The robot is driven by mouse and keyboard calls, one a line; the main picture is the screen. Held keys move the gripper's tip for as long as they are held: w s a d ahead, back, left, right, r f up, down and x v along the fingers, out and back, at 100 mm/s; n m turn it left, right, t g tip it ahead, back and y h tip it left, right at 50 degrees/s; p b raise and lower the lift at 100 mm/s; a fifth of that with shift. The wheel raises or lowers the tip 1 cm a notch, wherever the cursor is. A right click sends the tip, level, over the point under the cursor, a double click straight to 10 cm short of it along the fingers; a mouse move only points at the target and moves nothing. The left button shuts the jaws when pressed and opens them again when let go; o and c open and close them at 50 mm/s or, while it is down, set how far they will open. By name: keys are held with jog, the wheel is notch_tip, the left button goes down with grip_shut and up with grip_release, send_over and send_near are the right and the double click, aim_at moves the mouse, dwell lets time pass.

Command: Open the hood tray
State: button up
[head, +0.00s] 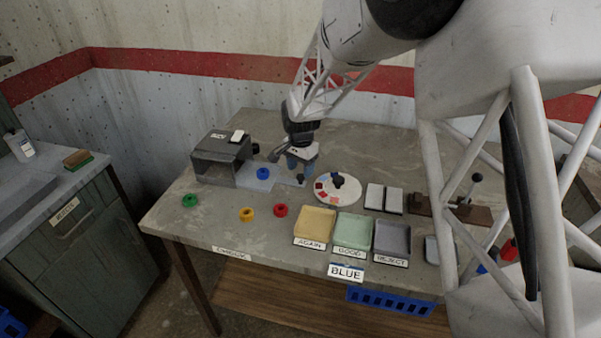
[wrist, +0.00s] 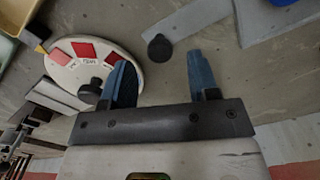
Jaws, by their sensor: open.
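The hood (head: 218,158) is a dark grey box with a clear front at the left of the bench. The pale grey hood tray (head: 256,178) sticks out of its right side, with a blue ring (head: 263,173) on it. A narrow strip (wrist: 192,18) runs from the tray to a black knob (wrist: 159,47). My gripper (head: 300,166) is above the knob end, pointing down. In the wrist view its blue fingers (wrist: 158,62) are apart, with the knob between and just beyond their tips, and nothing is held. Whether the fingers reach knob height is unclear.
A white disc (head: 337,190) with coloured patches and a black knob stands close right of my gripper. Yellow (head: 315,223), green (head: 353,231) and grey (head: 391,238) trays line the front. Red (head: 281,210), yellow (head: 247,214) and green (head: 190,200) rings lie on the bench.

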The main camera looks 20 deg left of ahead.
jog(key=shift+r, duration=2.55)
jog(key=shift+d, duration=0.1)
jog(key=shift+d+r, duration=0.2)
jog(key=shift+d, duration=0.05)
jog(key=s+d+r+n, duration=0.1)
jog(key=s+d+r, duration=0.4)
jog(key=d, duration=0.3)
jog(key=s+d+r+t, duration=0.1)
jog(key=s+d+r, duration=0.35)
jog(key=d, duration=0.35)
jog(key=s+d+r+n, duration=0.1)
jog(key=s+d+r, duration=0.4)
jog(key=d, duration=0.3)
jog(key=s+d+n, duration=0.1)
jog(key=s+d, duration=0.6)
jog(key=s, duration=0.5)
jog(key=s+d+n+t, duration=0.1)
jog(key=s+d, duration=0.6)
jog(key=s, duration=0.6)
jog(key=shift+d+r+t, duration=0.15)
jog(key=shift+d+t, duration=0.15)
jog(key=shift+d, duration=0.05)
